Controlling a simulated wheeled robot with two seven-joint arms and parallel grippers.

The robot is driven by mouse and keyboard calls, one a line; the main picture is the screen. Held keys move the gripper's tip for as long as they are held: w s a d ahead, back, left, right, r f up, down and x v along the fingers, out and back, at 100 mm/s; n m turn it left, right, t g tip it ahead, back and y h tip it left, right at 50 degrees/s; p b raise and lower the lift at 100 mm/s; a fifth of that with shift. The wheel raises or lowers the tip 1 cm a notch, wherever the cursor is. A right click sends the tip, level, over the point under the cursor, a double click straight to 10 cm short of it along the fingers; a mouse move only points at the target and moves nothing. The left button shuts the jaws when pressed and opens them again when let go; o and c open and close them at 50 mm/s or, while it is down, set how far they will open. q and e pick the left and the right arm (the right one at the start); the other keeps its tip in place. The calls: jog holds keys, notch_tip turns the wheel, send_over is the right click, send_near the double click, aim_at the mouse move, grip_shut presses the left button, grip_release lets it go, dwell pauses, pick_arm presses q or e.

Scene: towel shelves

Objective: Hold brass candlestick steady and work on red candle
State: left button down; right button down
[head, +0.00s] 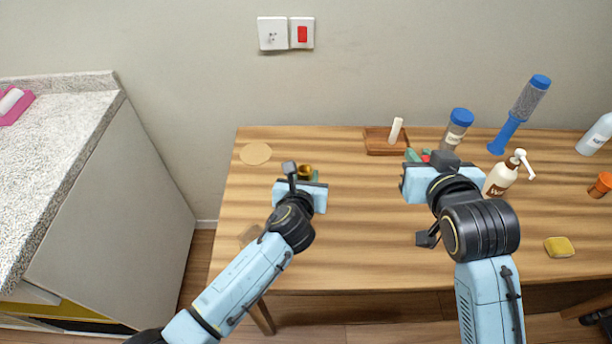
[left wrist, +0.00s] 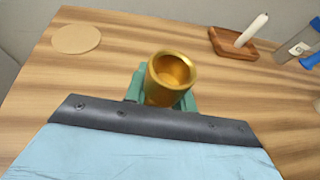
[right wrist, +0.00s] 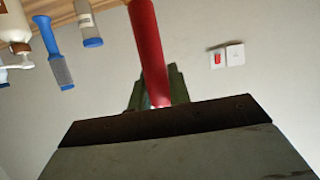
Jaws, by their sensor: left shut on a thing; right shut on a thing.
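The brass candlestick (head: 305,171) is on the left part of the wooden table, mostly hidden behind my left gripper (head: 304,177) in the head view. In the left wrist view the candlestick (left wrist: 172,74) shows an empty round socket, and the green fingers are shut around it. My right gripper (head: 416,158) is further right, and only a bit of the red candle (head: 426,158) shows there in the head view. In the right wrist view the red candle (right wrist: 149,50) is long and held between the green fingers. The candle and the candlestick are apart.
A wooden tray (head: 378,148) with a white candle (head: 395,131) stands at the back. A blue-capped jar (head: 457,128), a blue-handled brush (head: 518,114), a pump bottle (head: 505,175) and a yellow sponge (head: 559,247) are at right. A round mat (head: 256,153) lies back left. The table between my grippers is clear.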

pick_arm(q)
jog(key=c, duration=1.1)
grip_release()
jog(key=v, duration=1.2)
